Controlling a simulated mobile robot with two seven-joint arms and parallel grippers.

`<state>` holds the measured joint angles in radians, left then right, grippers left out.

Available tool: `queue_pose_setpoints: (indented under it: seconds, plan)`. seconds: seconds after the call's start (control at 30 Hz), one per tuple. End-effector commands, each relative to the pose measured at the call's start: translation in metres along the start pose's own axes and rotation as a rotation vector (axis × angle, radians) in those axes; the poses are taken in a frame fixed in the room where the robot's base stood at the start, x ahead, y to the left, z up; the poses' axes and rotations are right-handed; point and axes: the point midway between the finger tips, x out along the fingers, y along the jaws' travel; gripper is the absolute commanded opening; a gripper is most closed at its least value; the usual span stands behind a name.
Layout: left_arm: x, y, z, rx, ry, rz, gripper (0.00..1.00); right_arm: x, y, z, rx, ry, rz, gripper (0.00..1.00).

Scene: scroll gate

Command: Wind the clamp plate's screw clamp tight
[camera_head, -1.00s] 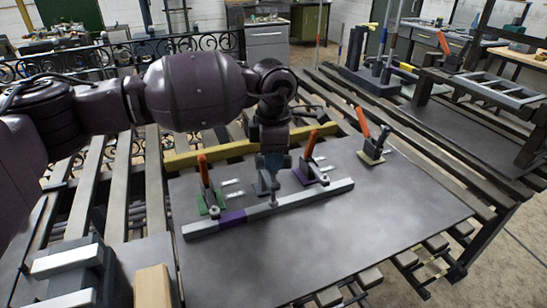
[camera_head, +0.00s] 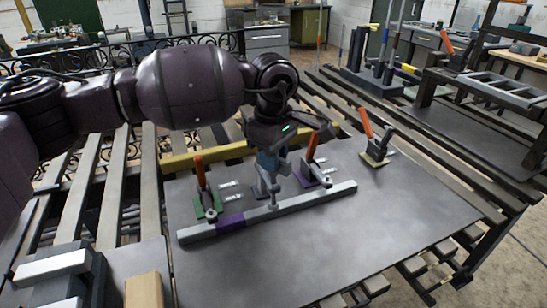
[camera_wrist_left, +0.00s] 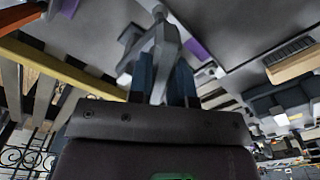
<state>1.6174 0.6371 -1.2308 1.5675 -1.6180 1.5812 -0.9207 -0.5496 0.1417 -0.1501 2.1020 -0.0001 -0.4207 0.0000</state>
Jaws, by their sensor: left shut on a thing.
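The clamp plate (camera_head: 400,225) is a wide grey sheet on the slatted table. The grey screw clamp (camera_head: 272,200) stands near the plate's back edge, its arm reaching over a long grey bar (camera_head: 322,196) with a purple section. My left gripper (camera_head: 268,166) is above the screw clamp, pointing down. In the left wrist view its two blue fingers (camera_wrist_left: 163,80) are shut on the clamp's grey top part (camera_wrist_left: 164,42). The fingers hide some of that part. The right gripper is out of view.
Orange-handled toggle clamps stand close on both sides: one on a green base (camera_head: 207,206), one on a purple base (camera_head: 309,172). Another on a yellow base (camera_head: 376,152) stands further right. A yellow beam (camera_head: 190,161) runs behind. The plate's front right is bare.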

Motion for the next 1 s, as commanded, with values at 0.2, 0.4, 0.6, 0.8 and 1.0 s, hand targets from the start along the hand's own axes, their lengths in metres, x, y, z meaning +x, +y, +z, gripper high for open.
queue_pose_setpoints:
  seconds: [0.2, 0.4, 0.6, 0.8, 1.0]
  plan:
    - [-0.0066, 0.0015, -0.0008, 0.015, 0.002, 0.011, 0.00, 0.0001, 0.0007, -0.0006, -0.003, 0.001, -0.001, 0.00]
    - [-0.0070, 0.0016, -0.0009, 0.015, 0.003, 0.012, 0.00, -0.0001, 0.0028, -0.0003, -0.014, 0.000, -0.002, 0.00]
    - [-0.0066, 0.0015, -0.0008, 0.014, 0.003, 0.011, 0.34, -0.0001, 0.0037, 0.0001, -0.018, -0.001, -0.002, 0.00]
    - [-0.0034, 0.0008, -0.0004, 0.015, 0.002, 0.006, 0.45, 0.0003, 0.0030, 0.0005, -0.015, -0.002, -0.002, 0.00]
    - [-0.0052, 0.0006, -0.0003, 0.015, 0.001, 0.004, 0.45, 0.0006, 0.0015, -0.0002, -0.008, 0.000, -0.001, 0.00]
